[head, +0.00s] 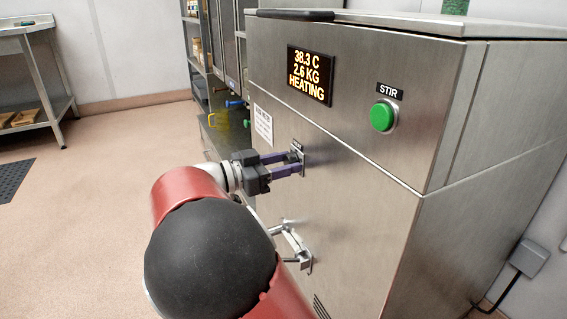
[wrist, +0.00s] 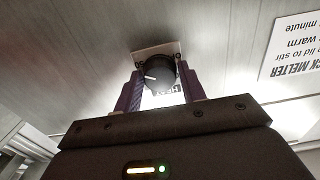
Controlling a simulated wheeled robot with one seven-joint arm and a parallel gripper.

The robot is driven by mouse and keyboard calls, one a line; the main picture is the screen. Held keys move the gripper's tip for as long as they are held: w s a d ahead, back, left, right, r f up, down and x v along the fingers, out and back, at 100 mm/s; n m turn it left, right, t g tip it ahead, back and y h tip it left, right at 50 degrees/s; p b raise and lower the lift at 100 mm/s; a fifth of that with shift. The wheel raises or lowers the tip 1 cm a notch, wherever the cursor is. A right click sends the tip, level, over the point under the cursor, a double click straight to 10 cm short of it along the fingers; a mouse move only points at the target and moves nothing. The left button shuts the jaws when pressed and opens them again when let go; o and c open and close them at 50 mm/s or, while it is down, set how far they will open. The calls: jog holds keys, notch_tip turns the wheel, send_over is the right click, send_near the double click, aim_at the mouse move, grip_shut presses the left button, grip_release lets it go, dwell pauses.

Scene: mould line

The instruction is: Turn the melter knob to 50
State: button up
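The melter (head: 350,150) is a large steel cabinet on the right in the head view. Its display (head: 309,76) reads 38.3 C, 2.6 KG, HEATING. The melter knob (wrist: 160,73) is dark and round with a white pointer line, seen near the top of the wrist view. The line points to the left there. My gripper (head: 287,162) reaches the cabinet front, its purple fingers on either side of the knob. The knob's label is partly hidden behind the fingers.
A green STIR button (head: 382,116) is at the upper right of the melter front. A metal latch or handle (head: 294,245) sits below the knob, near my arm. A notice (head: 263,124) is left of the knob. Open floor (head: 100,190) lies to the left.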

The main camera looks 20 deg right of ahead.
jog(key=o, duration=0.3)
jog(key=shift+a, duration=0.1)
jog(key=a, duration=0.2)
jog(key=s+a, duration=0.1)
jog(key=a, duration=0.4)
jog(key=shift+s+a+p, duration=0.25)
jog(key=shift+p, duration=0.15)
jog(key=shift+a, duration=0.1)
